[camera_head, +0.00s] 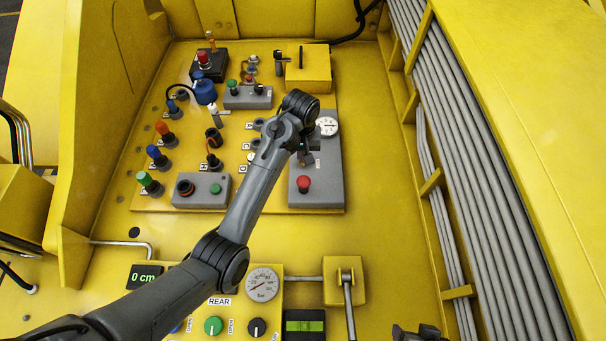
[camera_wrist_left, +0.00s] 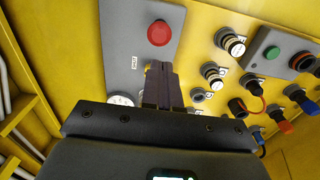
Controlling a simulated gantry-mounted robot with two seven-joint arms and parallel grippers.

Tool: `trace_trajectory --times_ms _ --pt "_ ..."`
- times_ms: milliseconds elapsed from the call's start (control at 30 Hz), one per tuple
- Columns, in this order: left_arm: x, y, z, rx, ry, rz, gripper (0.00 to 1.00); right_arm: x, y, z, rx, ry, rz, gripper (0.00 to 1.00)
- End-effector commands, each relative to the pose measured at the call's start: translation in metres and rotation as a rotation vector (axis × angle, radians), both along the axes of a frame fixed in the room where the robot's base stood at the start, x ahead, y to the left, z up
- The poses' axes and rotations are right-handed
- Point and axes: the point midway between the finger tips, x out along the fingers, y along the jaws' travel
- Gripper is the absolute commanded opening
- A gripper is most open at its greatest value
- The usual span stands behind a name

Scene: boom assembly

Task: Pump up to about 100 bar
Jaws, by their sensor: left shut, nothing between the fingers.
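A round white gauge (camera_head: 262,284) marked bar sits on the yellow front block; its needle is too small to read surely. To its right, a metal lever (camera_head: 348,305) comes out of a yellow block (camera_head: 344,275) and points toward the bottom edge. My left gripper (camera_head: 306,158) is over the grey panel (camera_head: 318,196), between a small white gauge (camera_head: 327,126) and a red button (camera_head: 303,184). In the left wrist view its fingers (camera_wrist_left: 162,80) are together and empty. A dark part at the bottom edge may be my right gripper (camera_head: 415,332); its fingers cannot be made out.
Several coloured knobs and connectors stand on the back panel, left of my left arm. A 0 cm display (camera_head: 145,276) and a green knob (camera_head: 213,325) are at the front. Grey pipes (camera_head: 480,150) run along the right wall. The yellow floor right of the panel is clear.

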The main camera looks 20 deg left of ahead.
Motion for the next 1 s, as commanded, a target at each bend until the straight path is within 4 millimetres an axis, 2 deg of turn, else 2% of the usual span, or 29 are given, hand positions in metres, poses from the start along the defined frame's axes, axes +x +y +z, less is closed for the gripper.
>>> trace_trajectory --times_ms 400,600,800,1000 --pt "0.001 0.0 -0.075 0.002 0.004 0.001 0.0 0.0 -0.001 0.014 -0.005 -0.001 0.003 0.69" --pt "0.001 -0.001 -0.102 0.0 0.002 -0.001 0.0 0.0 -0.003 0.017 -0.011 -0.001 0.006 0.69" --pt "0.001 -0.001 -0.116 -0.001 0.002 0.001 0.0 0.0 -0.003 0.018 -0.011 -0.001 0.006 0.69" --pt "0.002 -0.001 -0.119 -0.001 0.001 0.001 0.0 0.0 -0.002 0.018 -0.009 -0.001 0.005 0.69"
